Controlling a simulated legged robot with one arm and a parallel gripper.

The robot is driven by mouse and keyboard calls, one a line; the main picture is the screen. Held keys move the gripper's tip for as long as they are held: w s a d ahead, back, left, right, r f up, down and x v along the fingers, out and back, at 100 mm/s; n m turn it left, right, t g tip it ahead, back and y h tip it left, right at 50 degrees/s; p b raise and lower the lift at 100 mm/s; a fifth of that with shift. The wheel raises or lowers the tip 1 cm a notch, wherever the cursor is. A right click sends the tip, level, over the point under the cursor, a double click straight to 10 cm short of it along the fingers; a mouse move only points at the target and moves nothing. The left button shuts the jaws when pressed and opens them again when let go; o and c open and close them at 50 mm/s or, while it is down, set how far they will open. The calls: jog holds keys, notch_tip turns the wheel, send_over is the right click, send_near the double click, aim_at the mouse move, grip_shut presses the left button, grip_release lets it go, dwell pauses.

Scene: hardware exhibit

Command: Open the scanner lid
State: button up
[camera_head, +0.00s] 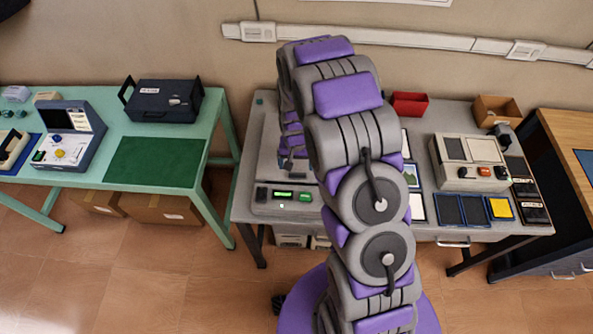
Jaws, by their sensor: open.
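A grey flatbed device that looks like the scanner (262,196) lies on the grey table, with a small lit display and a green button on its front strip. Its flat grey top (262,160) appears to be the lid and looks down, but my arm covers much of its right side, so I cannot tell its exact state. My purple and grey arm rises in front of the table and bends over at the top. My gripper (291,163) points down behind the arm, over the scanner's top, mostly hidden. It is open, and I cannot tell whether it touches the lid.
The grey table (433,232) also bears a boxy machine (470,160), several dark trays (448,209), a red bin (409,104) and a cardboard box (496,110). A green table (216,130) with a dark case (163,100) stands left, across a gap. A wooden desk (570,125) stands right.

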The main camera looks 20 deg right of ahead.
aim_at(297, 173)
notch_tip(297, 173, down, 4)
jog(key=shift+f, duration=0.1)
jog(key=shift+d+f, duration=0.4)
jog(key=shift+f, duration=0.25)
jog(key=shift+a, duration=0.2)
